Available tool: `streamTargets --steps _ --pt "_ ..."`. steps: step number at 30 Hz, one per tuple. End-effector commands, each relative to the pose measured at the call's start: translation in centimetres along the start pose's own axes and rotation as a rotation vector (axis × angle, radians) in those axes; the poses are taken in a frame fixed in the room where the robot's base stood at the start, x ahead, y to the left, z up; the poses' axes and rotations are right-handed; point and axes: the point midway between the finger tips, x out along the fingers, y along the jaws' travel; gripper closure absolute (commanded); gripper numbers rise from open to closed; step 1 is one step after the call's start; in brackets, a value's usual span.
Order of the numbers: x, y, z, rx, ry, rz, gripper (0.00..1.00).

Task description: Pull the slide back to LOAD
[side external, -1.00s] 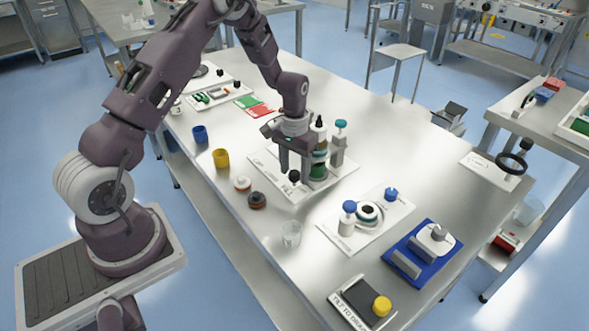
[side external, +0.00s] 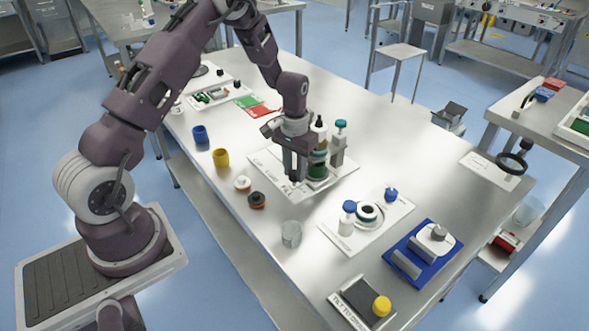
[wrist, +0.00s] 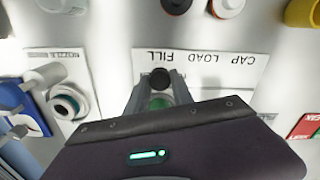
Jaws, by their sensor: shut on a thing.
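The white slide board (side external: 262,160) lies on the table, with printed labels CAP, LOAD and FILL along its near edge. The slide's black round knob (wrist: 160,76) shows in the wrist view beside the FILL label. My gripper (side external: 294,178) reaches down over the FILL end of the board. In the wrist view its fingers (wrist: 159,86) are shut on the knob, one at each side. A green part (wrist: 157,102) shows between the fingers behind the knob. A bottle with a dark tip and green body (side external: 318,168) stands close by, partly hidden by my gripper.
A grey post with a teal knob (side external: 340,140) stands at the board's right. A white cap (side external: 242,183), a dark cap (side external: 256,200) and a clear cup (side external: 291,233) stand in front. The nozzle board (side external: 390,225) is at the right. Blue (side external: 200,134) and yellow (side external: 221,158) cups are left.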

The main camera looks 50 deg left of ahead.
Motion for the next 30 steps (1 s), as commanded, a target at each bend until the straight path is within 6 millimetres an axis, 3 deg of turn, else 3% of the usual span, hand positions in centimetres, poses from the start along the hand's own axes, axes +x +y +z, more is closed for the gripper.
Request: streamTargets --steps 20,23,30 --pt "-0.1 0.1 0.0 0.0 0.0 0.002 1.0" --pt "-0.1 -0.9 -0.3 -0.003 0.001 0.001 1.0" --pt "-0.1 -5.8 -1.6 -0.005 0.001 -0.001 1.0"
